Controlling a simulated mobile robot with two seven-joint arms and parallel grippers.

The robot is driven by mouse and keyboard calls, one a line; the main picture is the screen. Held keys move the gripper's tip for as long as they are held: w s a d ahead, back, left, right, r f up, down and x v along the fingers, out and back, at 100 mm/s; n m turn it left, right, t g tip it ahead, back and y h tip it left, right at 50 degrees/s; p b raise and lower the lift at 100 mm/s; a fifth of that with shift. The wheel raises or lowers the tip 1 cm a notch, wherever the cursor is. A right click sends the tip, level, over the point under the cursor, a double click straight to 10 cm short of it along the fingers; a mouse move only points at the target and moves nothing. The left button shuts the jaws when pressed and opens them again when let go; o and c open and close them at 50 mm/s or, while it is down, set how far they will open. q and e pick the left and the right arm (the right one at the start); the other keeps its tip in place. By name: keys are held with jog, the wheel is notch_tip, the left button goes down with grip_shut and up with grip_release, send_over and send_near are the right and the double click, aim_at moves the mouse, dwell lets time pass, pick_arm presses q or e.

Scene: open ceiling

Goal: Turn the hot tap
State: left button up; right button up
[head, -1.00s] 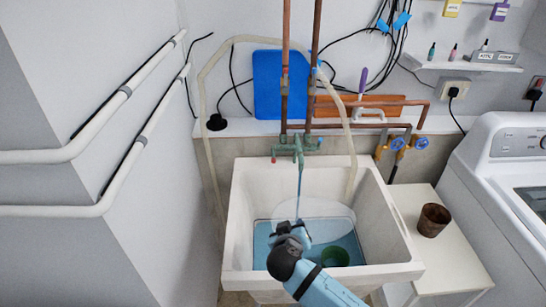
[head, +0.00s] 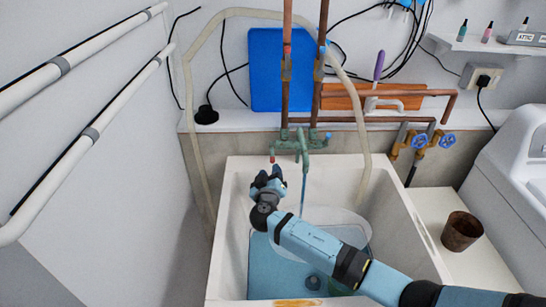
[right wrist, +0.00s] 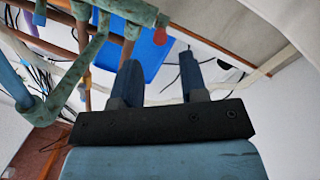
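The green tap (head: 303,147) is mounted on copper pipes above the white sink, with a blue-tinted stream of water below its spout. Its left handle, the hot tap, has a red tip (head: 272,159); the right handle has a blue tip (head: 328,135). My right gripper (head: 267,174) is just below the red tip, over the left part of the sink. In the right wrist view its two fingers (right wrist: 160,80) are apart with nothing held between them. The green tap body (right wrist: 75,70) is to their left, and a red tip (right wrist: 160,37) shows beyond them. My left gripper is out of view.
The white sink (head: 228,225) holds blue water and a pale round basin. A blue board (head: 278,65) leans on the wall behind. A hose (head: 195,130) arches around the tap. A brown pot (head: 461,231) stands on the right, beside the white machine (head: 520,165).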

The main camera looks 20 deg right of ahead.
aim_at(273, 154)
jog(key=b+x, duration=0.1)
jog(key=x, duration=0.8)
grip_shut()
